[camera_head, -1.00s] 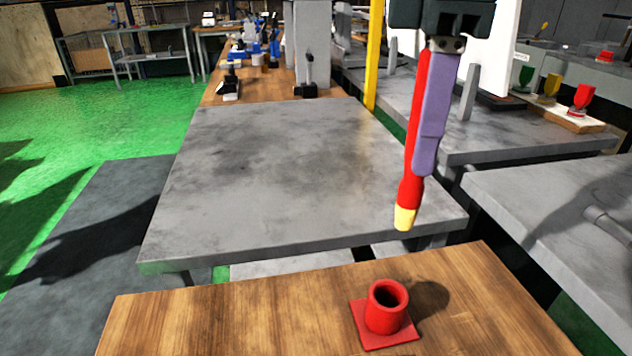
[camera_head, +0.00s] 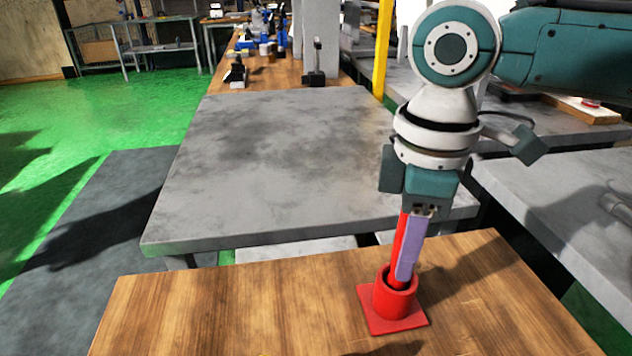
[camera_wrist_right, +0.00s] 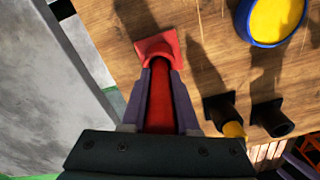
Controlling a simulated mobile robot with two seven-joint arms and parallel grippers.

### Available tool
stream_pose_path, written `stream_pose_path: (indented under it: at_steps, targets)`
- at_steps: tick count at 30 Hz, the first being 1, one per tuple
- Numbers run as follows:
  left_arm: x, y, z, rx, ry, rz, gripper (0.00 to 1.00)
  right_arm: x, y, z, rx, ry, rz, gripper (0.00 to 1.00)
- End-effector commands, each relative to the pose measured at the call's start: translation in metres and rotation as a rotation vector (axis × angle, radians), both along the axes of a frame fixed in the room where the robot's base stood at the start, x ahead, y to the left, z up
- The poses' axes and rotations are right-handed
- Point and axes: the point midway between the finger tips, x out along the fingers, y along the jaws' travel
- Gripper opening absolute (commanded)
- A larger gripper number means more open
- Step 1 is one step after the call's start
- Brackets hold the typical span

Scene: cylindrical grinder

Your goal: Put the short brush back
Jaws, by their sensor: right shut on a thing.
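My right gripper (camera_head: 406,268) points down and its purple fingers are shut on the red brush (camera_head: 399,238). The brush stands nearly upright with its lower end inside the red holder (camera_head: 394,304), a round cup on a square base on the wooden table. The brush's yellow tip is hidden in the cup. The fingertips are at the cup's rim; I cannot tell if they touch it. In the right wrist view the brush (camera_wrist_right: 160,100) lies between both fingers and runs into the red holder (camera_wrist_right: 155,43).
In the right wrist view a blue bowl with yellow inside (camera_wrist_right: 249,30) and two black holders (camera_wrist_right: 222,112) (camera_wrist_right: 271,119) stand on the same table. A yellow part shows beside one holder. The wooden table (camera_head: 220,310) is clear left of the red holder. A grey table (camera_head: 270,160) lies beyond.

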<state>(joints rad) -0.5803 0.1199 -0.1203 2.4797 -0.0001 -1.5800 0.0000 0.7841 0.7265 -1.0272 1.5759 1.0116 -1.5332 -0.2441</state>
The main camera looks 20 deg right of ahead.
Motion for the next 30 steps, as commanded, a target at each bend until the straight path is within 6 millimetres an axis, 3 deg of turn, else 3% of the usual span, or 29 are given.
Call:
stream_pose_path:
  at_steps: [7,8,15,24,30]
  targets:
    - [0.0,0.0,0.0,0.0,-0.001,0.0,1.0,0.0,0.0,-0.002,0.001,0.001,0.0,0.0]
    - [0.0,0.0,0.0,0.0,-0.001,0.0,1.0,0.0,0.0,-0.002,0.0,0.0,0.0,0.31]
    - [0.0,0.0,0.0,0.001,-0.001,0.0,1.0,0.0,0.0,-0.002,0.0,0.0,0.0,0.58]
    - [0.0,0.0,0.001,0.001,-0.001,0.0,1.0,0.0,0.0,0.001,0.001,-0.001,0.0,0.58]
    - [0.0,0.0,0.007,0.001,-0.001,0.0,1.0,0.001,0.0,0.032,0.001,-0.004,0.002,0.58]
